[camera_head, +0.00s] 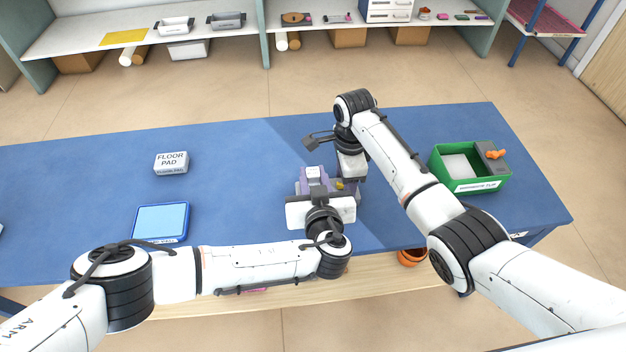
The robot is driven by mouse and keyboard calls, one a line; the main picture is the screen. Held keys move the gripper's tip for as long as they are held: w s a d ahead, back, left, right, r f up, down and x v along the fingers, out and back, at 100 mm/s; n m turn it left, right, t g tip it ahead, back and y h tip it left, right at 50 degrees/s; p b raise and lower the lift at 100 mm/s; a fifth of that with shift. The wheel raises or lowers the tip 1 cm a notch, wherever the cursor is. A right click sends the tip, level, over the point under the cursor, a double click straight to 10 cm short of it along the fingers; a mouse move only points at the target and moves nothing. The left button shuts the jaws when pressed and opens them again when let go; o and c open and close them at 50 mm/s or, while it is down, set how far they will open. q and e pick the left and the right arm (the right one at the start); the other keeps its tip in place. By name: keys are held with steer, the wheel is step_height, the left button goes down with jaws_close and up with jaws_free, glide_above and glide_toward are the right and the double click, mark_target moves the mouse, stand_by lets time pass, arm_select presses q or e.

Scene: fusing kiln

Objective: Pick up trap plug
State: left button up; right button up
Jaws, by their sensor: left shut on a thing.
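My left gripper (314,184) reaches over the middle of the blue table and is shut on a small pale lilac-and-white thing (313,172). The gripper's body hides much of this thing, and I cannot tell whether it is the trap plug or whether it touches the table. A small yellow piece (340,185) shows just right of it. My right gripper (312,141) is just behind the held thing, its dark fingers pointing left. Its jaw gap is not clear. No other thing can be surely named as the trap plug.
The blue table (80,205) holds a white box marked FLOOR PAD (171,162), a blue tray (161,222) and a green tub (473,182) with a grey block and an orange piece (495,154). An orange pot (411,258) sits below the front edge. The table's back middle is clear.

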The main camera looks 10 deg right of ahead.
mark_target(313, 171)
arm_select(q)
steer(key=shift+r, duration=0.55)
step_height(313, 171, up, 2)
steer(key=shift+r, duration=0.2)
steer(key=s, duration=1.8)
arm_select(e)
steer(key=o, duration=1.1)
steer(key=shift+r, duration=0.1)
step_height(313, 171, up, 12)
